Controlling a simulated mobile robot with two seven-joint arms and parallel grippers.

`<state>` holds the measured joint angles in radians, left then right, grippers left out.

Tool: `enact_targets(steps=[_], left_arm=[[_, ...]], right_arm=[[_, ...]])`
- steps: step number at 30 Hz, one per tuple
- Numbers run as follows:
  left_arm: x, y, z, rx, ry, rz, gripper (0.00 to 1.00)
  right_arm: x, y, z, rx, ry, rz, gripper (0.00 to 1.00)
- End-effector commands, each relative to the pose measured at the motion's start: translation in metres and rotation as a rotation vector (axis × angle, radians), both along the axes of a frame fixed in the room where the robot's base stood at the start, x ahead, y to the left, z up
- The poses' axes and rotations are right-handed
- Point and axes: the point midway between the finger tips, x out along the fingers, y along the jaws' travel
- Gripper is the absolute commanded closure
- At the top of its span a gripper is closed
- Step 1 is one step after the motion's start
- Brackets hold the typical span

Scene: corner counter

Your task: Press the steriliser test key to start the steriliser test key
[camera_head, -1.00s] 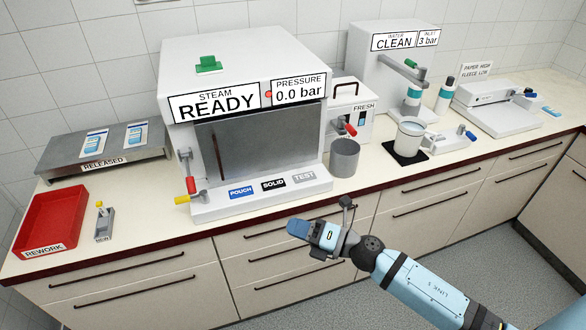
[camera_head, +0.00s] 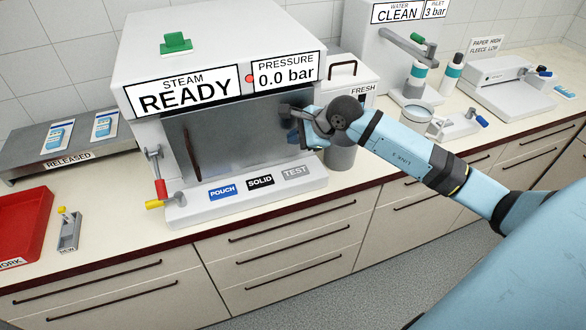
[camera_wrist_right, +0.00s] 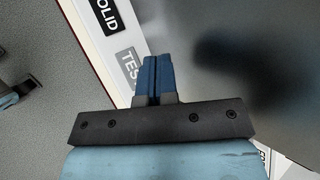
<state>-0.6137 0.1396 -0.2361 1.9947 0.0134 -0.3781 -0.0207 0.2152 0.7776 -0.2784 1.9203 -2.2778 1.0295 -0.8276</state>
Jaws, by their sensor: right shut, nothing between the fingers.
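The steriliser (camera_head: 225,60) is a white box whose signs read STEAM READY and PRESSURE 0.0 bar. Its grey TEST key (camera_head: 295,172) is at the right end of the front ledge, beside the black SOLID key (camera_head: 260,182) and the blue POUCH key (camera_head: 222,191). My right gripper (camera_head: 294,138) is shut and empty, in front of the chamber and above the TEST key, apart from it in the head view. In the right wrist view the blue fingertips (camera_wrist_right: 156,60) overlap part of the TEST key (camera_wrist_right: 128,62); contact cannot be told. My left gripper is not in view.
A yellow-tipped lever (camera_head: 156,203) and a red-tipped lever (camera_head: 160,188) stick out at the steriliser's left. A grey metal cup (camera_head: 341,157) stands close right of my gripper. A red tray (camera_head: 22,225) lies far left. The drawer fronts and floor below the counter edge are clear.

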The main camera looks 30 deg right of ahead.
Motion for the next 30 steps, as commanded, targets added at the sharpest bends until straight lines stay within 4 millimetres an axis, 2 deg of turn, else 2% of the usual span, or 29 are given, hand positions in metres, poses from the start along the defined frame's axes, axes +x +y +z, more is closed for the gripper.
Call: enact_targets(steps=[14, 20, 28, 30], left_arm=[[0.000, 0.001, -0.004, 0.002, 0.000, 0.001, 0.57], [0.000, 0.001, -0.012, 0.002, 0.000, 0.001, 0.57], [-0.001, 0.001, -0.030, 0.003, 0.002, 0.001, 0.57], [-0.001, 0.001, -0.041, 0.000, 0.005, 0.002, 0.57]], right_arm=[[0.000, 0.001, -0.007, 0.004, 0.002, 0.000, 1.00], [0.000, 0.001, -0.027, 0.004, 0.003, -0.001, 1.00], [0.000, 0.001, -0.066, 0.006, 0.001, -0.001, 1.00], [0.000, 0.000, -0.077, 0.003, 0.001, 0.000, 1.00]])
